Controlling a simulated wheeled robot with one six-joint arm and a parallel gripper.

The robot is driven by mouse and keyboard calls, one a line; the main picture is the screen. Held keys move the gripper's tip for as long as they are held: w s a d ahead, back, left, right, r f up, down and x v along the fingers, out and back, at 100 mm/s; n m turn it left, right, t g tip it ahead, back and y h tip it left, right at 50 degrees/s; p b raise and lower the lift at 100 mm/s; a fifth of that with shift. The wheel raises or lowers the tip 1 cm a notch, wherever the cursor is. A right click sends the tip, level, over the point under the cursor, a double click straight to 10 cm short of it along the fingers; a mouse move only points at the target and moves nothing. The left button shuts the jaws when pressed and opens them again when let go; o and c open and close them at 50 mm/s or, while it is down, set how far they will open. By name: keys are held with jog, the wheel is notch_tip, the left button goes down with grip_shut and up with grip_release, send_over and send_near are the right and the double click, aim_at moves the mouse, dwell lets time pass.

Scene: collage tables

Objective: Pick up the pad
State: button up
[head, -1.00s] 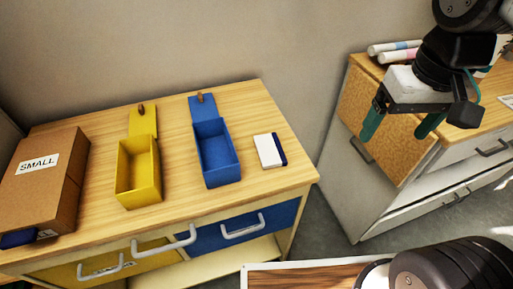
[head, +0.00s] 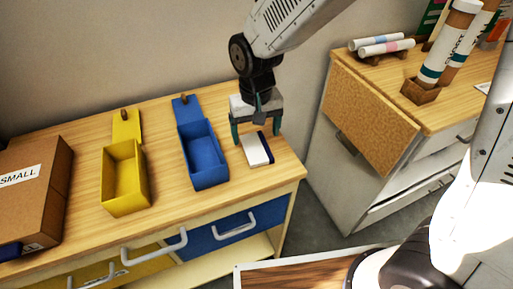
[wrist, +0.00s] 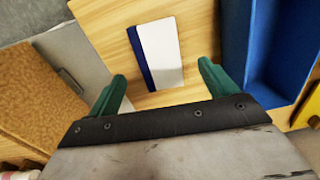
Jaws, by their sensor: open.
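The pad (head: 256,151) is a white block with a dark blue edge, lying on the wooden table top to the right of the blue box. In the wrist view the pad (wrist: 160,55) lies ahead of the fingertips, roughly between their lines, with its blue edge on the left. My gripper (head: 256,138) is open and empty, pointing down over the pad. In the wrist view my gripper (wrist: 162,75) shows two green fingers spread wider than the pad. The exact height above the table is hard to tell.
An open blue box (head: 203,158) stands close left of the pad, and an open yellow box (head: 125,182) farther left. A cardboard box (head: 38,200) marked SMALL is at far left. The table's right edge is near the pad. A cabinet (head: 372,115) with rolled tubes stands to the right.

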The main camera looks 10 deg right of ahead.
aim_at(256, 148)
jog(key=shift+d+f, duration=0.1)
jog(key=shift+f, duration=2.3)
jog(key=c, duration=1.1)
jog(key=shift+r, duration=0.1)
